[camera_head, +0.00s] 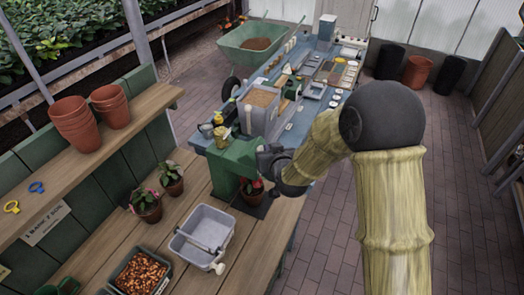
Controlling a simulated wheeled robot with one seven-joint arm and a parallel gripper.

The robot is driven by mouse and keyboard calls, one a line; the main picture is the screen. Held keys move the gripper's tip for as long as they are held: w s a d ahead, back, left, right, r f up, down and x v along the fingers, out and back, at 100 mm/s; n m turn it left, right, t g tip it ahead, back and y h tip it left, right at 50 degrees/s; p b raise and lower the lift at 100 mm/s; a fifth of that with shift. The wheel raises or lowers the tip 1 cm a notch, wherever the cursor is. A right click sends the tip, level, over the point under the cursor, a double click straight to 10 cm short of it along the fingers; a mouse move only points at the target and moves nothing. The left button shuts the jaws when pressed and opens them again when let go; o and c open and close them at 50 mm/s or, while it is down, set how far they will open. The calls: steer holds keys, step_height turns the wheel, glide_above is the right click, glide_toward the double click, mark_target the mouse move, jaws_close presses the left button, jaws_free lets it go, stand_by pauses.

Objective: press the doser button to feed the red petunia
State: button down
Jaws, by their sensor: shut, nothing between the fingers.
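The doser (231,165) is a green machine standing at the far end of the wooden bench. A potted plant with red flowers (251,188), which looks like the red petunia, stands on a dark base at the doser's right front. My gripper (265,168) is shut and empty, close to the doser's right side and just above the red-flowered plant. I cannot tell whether it touches the doser. The doser button cannot be made out; my gripper and arm may hide it.
Two more potted flowers (146,206) (171,179) stand left of the doser. A grey bin with a handle (190,250) and a tray of brown bulbs (138,274) are nearer. A blue workbench (210,141) full of tools lies behind. The brick floor at right is clear.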

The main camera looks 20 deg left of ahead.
steer(key=shift+a+f+b, duration=0.4)
steer(key=shift+a+b, duration=0.05)
steer(key=shift+b, duration=0.1)
stand_by(0.9)
steer(key=shift+d+r, duration=0.7)
steer(key=shift+r, duration=0.05)
stand_by(0.4)
steer(key=d+r, duration=0.1)
steer(key=d+r+p, duration=0.1)
steer(key=d+r, duration=0.1)
steer(key=shift+s+d+r, duration=0.2)
steer(key=shift+d+r, duration=0.05)
steer(key=shift+d, duration=0.05)
stand_by(0.8)
